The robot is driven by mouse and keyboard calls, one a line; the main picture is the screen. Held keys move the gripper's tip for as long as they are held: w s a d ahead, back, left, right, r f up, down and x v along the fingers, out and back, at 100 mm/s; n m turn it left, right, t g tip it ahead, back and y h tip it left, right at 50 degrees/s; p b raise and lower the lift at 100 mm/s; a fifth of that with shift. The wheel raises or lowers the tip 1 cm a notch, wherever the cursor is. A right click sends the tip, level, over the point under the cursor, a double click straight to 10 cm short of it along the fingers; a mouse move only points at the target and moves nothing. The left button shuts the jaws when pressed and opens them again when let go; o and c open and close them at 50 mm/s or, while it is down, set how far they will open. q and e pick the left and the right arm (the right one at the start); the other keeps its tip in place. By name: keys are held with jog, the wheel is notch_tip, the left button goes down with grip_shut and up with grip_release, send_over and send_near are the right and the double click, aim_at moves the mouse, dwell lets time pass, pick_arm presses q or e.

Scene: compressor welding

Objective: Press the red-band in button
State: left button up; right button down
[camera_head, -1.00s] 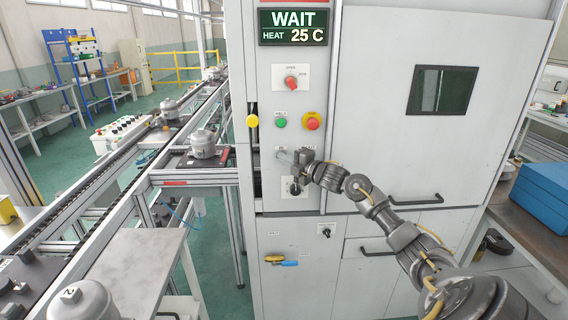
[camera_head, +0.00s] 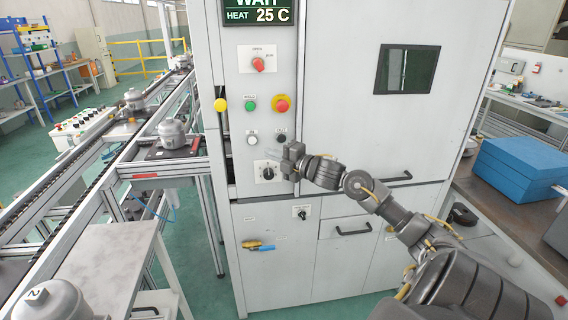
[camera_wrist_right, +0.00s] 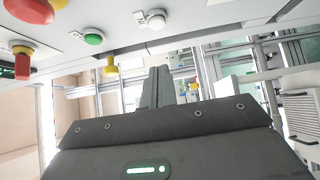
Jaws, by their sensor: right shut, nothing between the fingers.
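The control panel carries a small white button (camera_head: 252,139) with a short label that looks like "IN", and a dark button (camera_head: 281,139) beside it on the right. I cannot make out a red band on either. A white button (camera_wrist_right: 155,20) also shows at the top of the right wrist view. My right gripper (camera_head: 272,154) is shut and empty, with its fingers pointing left, just below the two buttons in the picture. Contact with the panel cannot be told. In the right wrist view its fingers (camera_wrist_right: 160,86) are together. My left gripper is not in view.
Above are a green button (camera_head: 250,105), a red button on yellow (camera_head: 282,103) and a yellow button (camera_head: 220,104). A black rotary knob (camera_head: 266,172) is close below the fingers. A conveyor with grey compressors (camera_head: 172,133) stands left; a blue box (camera_head: 522,165) lies right.

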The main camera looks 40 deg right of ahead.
jog(key=s, duration=0.2)
jog(key=s+d, duration=0.1)
jog(key=s, duration=0.1)
jog(key=shift+b, duration=0.4)
jog(key=shift+w+f, duration=0.1)
dwell(0.4)
